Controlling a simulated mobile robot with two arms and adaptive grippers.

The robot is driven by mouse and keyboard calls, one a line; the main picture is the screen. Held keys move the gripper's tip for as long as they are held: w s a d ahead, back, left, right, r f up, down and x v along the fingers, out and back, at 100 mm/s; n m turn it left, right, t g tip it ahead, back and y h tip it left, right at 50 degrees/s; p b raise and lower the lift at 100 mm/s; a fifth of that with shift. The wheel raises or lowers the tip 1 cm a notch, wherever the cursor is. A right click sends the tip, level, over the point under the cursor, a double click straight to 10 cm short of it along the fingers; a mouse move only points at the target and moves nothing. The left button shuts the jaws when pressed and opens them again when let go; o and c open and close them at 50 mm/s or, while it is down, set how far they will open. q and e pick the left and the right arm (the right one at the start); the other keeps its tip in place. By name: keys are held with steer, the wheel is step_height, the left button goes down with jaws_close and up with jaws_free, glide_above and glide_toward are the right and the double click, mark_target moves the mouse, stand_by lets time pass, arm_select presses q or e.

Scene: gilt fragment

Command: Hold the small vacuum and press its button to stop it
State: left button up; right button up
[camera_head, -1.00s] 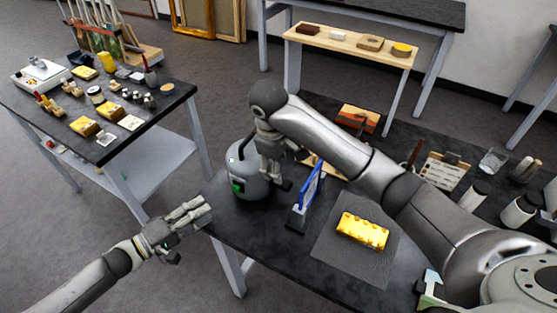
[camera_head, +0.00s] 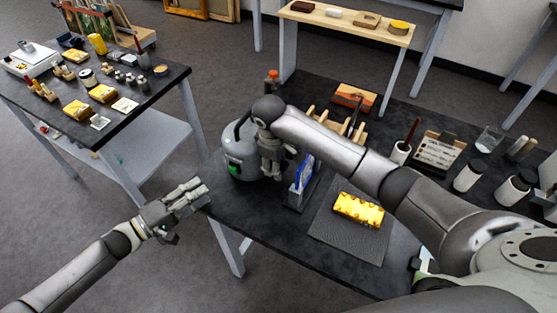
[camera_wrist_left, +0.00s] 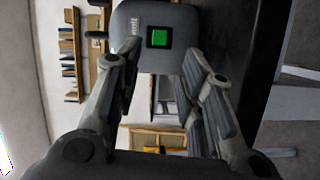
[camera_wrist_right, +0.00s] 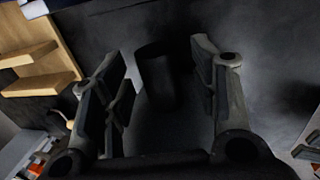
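The small vacuum (camera_head: 241,158) is a grey rounded canister with a black handle on top, standing upright near the table's left corner. Its green square button (camera_head: 233,169) faces my left arm. My left gripper (camera_head: 197,188) is just off the table's left edge, apart from the vacuum. In the left wrist view the button (camera_wrist_left: 159,38) shows beyond its spread, empty fingers. My right gripper (camera_head: 271,170) points down beside the vacuum's right side. In the right wrist view its fingers stand apart, with a dark cylinder (camera_wrist_right: 155,75) between them, which I cannot identify surely; no contact is visible.
Right of the vacuum stands a blue-framed panel (camera_head: 303,174) in a holder. A gold fragment (camera_head: 358,208) lies on a grey mat (camera_head: 340,242). Brushes, jars and a glass (camera_head: 488,140) fill the back right. A second table (camera_head: 145,105) stands at left.

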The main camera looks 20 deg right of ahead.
jaws_close()
arm_select(q)
steer(key=shift+c, duration=0.3)
jaws_close()
stand_by(1.1)
